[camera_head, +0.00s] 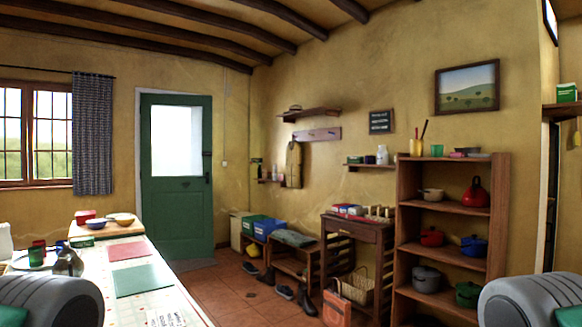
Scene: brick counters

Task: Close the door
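A green door (177,213) with a bright glass pane (177,141) stands at the far wall, left of centre in the head view. Its dark handle (207,178) is on the right side. A pale frame (138,150) shows along its left and top edges; on the right, the green panel meets the wall with no frame plainly visible. I cannot tell whether the door is flush or slightly ajar. The door is well away from me, across the room. Neither of my grippers is in view; only grey rounded parts of my body show at the lower corners.
A long counter (160,296) with bowls, cups and mats runs along the left towards the door. Shoes (284,291), a bench (288,262), a basket (357,286) and a shelf unit (443,212) line the right. The tiled floor (221,290) between is mostly clear.

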